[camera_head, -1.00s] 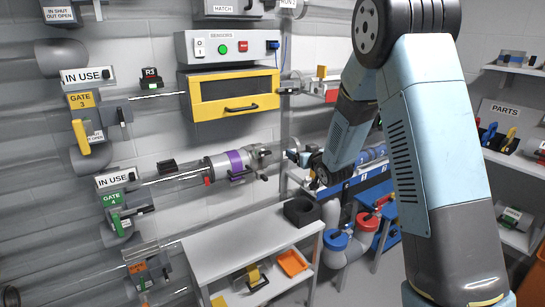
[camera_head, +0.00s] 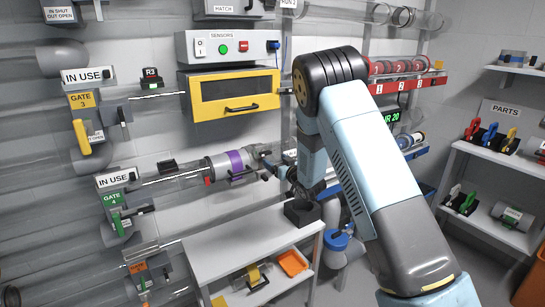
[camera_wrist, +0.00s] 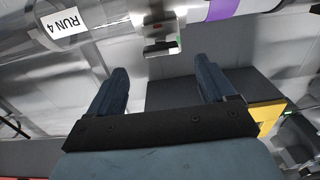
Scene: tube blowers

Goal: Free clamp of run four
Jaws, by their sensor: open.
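The run four tube runs along the wall in the head view, with a purple band (camera_head: 235,162) and a silver metal clamp (camera_head: 262,153) at its right end. In the head view my wrist is close to the clamp and partly hides that area.
A yellow-framed cabinet (camera_head: 237,93) hangs above the tube. A grey bench (camera_head: 235,245) with a black block (camera_head: 302,211) stands below. The gate 4 unit (camera_head: 117,205) is at left. A parts shelf (camera_head: 495,150) is at the right.

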